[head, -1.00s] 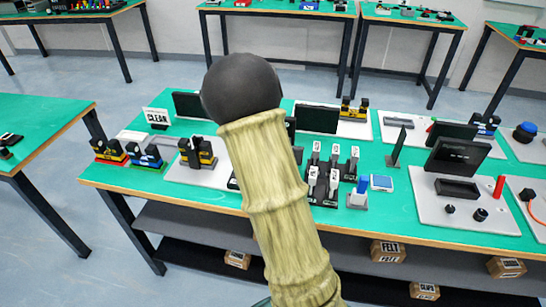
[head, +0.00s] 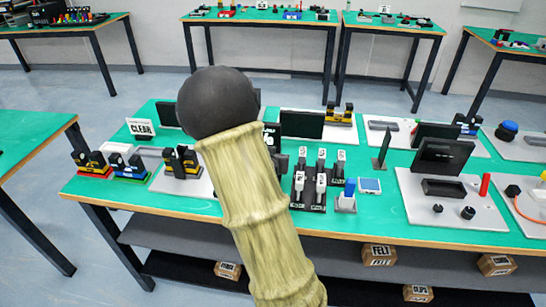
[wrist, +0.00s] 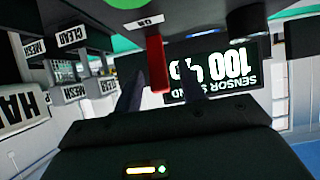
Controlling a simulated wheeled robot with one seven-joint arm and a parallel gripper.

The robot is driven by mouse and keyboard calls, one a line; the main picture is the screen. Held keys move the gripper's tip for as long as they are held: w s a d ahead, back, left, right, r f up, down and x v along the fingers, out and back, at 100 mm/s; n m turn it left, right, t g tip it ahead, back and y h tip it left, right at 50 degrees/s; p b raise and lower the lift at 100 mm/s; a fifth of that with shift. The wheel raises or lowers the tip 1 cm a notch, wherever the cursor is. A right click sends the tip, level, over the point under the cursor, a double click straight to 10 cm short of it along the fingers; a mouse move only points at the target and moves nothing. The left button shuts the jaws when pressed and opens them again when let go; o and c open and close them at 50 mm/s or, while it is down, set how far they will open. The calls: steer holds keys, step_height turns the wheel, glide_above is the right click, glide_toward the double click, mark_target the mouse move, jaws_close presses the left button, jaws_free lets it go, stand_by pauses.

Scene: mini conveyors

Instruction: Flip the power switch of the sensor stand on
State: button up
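In the wrist view the sensor stand's dark screen (wrist: 226,75) shows upside down, reading "SENSOR STAND" and "100" with a partly covered sign. A red switch lever (wrist: 156,66) hangs next to a white "ON" label (wrist: 149,21). My gripper (wrist: 160,88) is open, with one dark finger on each side of the lever. Small gaps show between the fingers and the lever, and nothing is held. In the head view my arm hides the gripper and most of the stand; only a dark panel edge with white marks (head: 272,136) shows beside the arm.
Labelled blocks, including "HAR..." (wrist: 27,108), stand close at the left of the wrist view. In the head view, several black stands with white tags (head: 320,180) and a blue-topped piece (head: 349,188) stand right of my arm. A bare green strip (head: 370,213) runs along the table front.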

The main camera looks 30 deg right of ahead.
steer(key=shift+a, duration=0.1)
steer(key=b+v, duration=0.3)
steer(key=v, duration=1.4)
steer(key=shift+s+b, duration=0.15)
steer(key=shift+b, duration=0.15)
stand_by(0.3)
